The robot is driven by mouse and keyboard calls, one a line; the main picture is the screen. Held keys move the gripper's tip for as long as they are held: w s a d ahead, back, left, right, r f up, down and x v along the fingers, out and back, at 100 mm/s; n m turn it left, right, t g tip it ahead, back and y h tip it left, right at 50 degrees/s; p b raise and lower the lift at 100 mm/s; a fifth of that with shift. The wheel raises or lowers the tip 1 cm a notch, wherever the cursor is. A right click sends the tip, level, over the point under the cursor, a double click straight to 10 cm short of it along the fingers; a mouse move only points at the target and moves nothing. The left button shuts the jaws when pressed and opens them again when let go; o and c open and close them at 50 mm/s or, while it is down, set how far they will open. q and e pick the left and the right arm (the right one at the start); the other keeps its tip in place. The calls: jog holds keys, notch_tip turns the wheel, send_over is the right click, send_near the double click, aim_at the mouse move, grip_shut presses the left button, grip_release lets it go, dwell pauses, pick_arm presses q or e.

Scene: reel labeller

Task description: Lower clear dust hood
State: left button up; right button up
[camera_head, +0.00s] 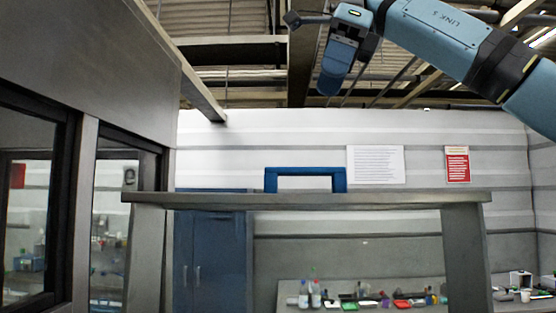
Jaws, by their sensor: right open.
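A grey frame (385,200) with a flat top bar and two legs stands in the middle of the head view. A blue handle (305,172) rises from the middle of its top bar. This looks like the hood; the wall and bench show between its legs, and I cannot make out a clear pane. My right arm reaches in from the upper right. My right gripper (300,20) is small and dark at the top, well above the handle and apart from it. It is open and appears empty. My left gripper is not in view.
A large grey cabinet with dark-framed windows (35,200) fills the left side. Behind the frame are a blue locker (212,250) and a bench (270,297) with bottles and small coloured items. Two signs hang on the white wall. Space around the handle looks clear.

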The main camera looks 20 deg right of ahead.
aim_at(297, 167)
jog(key=x, duration=0.3)
jog(key=s+x, duration=0.1)
jog(key=x, duration=0.1)
jog(key=shift+f, duration=0.35)
jog(key=f, duration=0.2)
jog(key=w+a+f, duration=0.1)
jog(key=f, duration=0.1)
jog(key=a+f+p, duration=0.1)
jog(key=f, duration=0.1)
jog(key=shift+w, duration=0.4)
jog(key=shift+s+a+f, duration=0.1)
jog(key=shift+a+f, duration=0.1)
jog(key=shift+f, duration=0.2)
jog(key=shift+s+a+f, duration=0.3)
jog(key=shift+s+a, duration=0.05)
jog(key=shift+w, duration=0.25)
jog(key=shift+c, duration=0.2)
jog(key=shift+s, duration=0.1)
grip_shut()
